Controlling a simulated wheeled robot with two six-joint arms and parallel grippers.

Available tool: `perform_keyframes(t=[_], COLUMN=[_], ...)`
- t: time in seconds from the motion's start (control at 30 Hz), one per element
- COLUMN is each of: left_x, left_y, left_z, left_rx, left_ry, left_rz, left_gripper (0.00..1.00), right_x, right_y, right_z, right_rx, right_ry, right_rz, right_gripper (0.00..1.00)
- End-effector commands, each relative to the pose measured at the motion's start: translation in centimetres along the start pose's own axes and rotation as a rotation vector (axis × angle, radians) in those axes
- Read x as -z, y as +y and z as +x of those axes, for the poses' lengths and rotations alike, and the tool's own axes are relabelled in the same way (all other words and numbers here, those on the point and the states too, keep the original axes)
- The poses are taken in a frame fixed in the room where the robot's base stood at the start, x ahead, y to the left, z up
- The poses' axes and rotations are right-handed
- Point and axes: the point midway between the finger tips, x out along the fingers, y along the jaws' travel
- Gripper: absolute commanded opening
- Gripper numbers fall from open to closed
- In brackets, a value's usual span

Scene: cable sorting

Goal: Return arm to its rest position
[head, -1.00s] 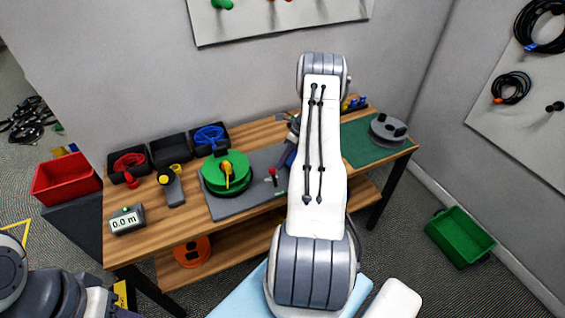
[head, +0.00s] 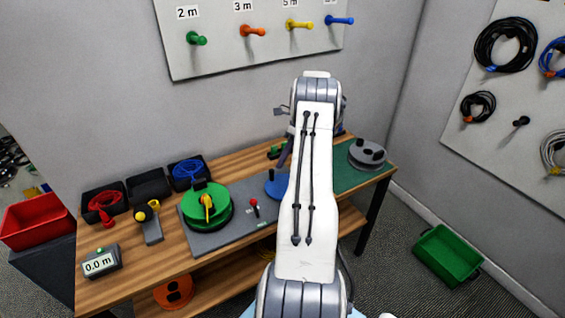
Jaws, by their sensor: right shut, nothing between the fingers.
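My right arm (head: 305,200) rises white and grey through the middle of the head view. My right gripper (head: 281,111) shows only in small part as a grey piece left of the arm's upper joint, above the back of the workbench (head: 200,262). It is shut, with nothing held, and is apart from the bench items. The rest of it is hidden behind the arm. My left gripper is out of view.
A green reel (head: 205,208) stands on the grey mat; a blue disc (head: 276,186) is partly behind my arm. Black bins (head: 148,184), a length meter (head: 101,262) and a grey reel (head: 366,155) are on the bench. A green crate (head: 447,256) is on the floor.

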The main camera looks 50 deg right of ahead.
Motion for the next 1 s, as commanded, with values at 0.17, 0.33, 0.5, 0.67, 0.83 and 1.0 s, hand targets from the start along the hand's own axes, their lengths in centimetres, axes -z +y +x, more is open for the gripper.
perform_keyframes(t=[0.17, 0.33, 0.5, 0.67, 0.83, 1.0], left_x=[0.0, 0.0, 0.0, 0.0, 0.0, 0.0], left_y=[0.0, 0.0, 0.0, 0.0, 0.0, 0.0], left_z=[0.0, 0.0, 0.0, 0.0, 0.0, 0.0], left_rx=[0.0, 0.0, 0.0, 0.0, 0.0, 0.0], left_ry=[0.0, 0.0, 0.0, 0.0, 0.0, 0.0], left_rz=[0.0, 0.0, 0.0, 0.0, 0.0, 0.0], left_gripper=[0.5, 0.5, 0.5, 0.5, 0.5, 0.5], right_x=[0.0, 0.0, 0.0, -0.9, -6.5, -12.7], right_y=[0.0, 0.0, 0.0, 0.7, 6.5, 17.7], right_z=[-0.1, -0.1, 0.0, 0.1, 1.2, 3.6], right_rx=[-0.001, -0.001, -0.001, 0.0, -0.005, -0.031], right_ry=[0.0, 0.0, 0.0, 0.011, 0.092, 0.215], right_rz=[0.0, 0.0, -0.001, -0.039, -0.325, -0.83], right_gripper=[0.0, 0.0, 0.0, 0.0, 0.0, 0.0])
